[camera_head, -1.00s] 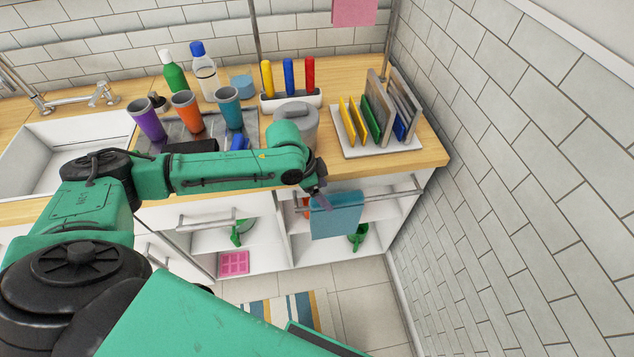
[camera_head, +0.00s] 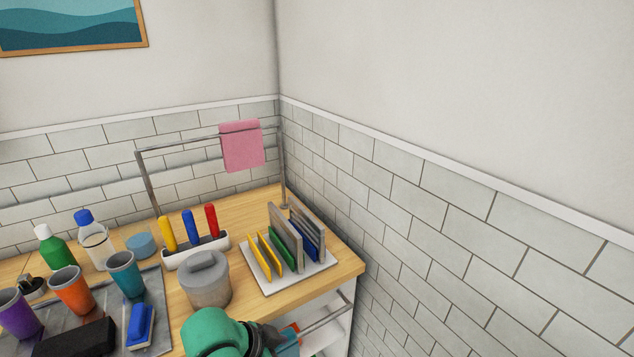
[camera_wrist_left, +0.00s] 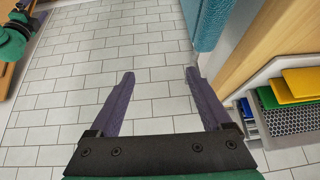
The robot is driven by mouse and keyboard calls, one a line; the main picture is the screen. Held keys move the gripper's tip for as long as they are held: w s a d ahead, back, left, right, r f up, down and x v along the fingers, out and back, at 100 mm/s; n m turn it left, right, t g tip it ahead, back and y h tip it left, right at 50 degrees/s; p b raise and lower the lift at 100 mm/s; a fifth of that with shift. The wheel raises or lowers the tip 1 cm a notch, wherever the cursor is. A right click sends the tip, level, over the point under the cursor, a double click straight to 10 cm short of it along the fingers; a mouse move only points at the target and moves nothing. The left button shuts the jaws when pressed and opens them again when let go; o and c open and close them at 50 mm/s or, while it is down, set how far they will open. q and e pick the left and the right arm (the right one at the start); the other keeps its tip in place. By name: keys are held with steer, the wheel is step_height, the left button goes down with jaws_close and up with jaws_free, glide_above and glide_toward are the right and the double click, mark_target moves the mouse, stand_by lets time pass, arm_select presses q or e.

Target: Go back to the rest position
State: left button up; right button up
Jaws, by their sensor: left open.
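My left gripper (camera_wrist_left: 159,74) shows in the left wrist view with its two purple fingers spread wide and nothing between them. White floor tiles lie beyond the fingers. A blue towel (camera_wrist_left: 204,22) hangs close beside the right fingertip; a small gap seems to separate them. The gripper itself is not visible there.
The wooden counter (camera_head: 345,264) holds a grey lidded pot (camera_head: 206,284), a rack of upright boards (camera_head: 283,238), several cups and two bottles. A pink cloth (camera_head: 242,146) hangs on a metal rail. A tiled wall (camera_head: 450,240) closes the right side.

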arm_select(q)
steer(key=s+a+f+n+y, duration=0.25)
steer(key=s+a+n, duration=0.25)
steer(key=a, duration=0.3)
steer(key=s+a+f+n+y, duration=0.2)
steer(key=s+a+f+n, duration=0.15)
steer(key=s+a, duration=0.35)
step_height(320, 180, down, 21)
steer(key=a+g, duration=0.2)
arm_select(e)
steer(key=c, duration=0.5)
arm_select(q)
steer(key=s+a+f+g, duration=0.1)
steer(key=s+a+f, duration=0.1)
steer(key=s+f, duration=1.4)
steer(key=shift+s+a+f+y, duration=0.15)
steer(key=shift+s+a+y, duration=0.25)
steer(key=shift+s, duration=0.7)
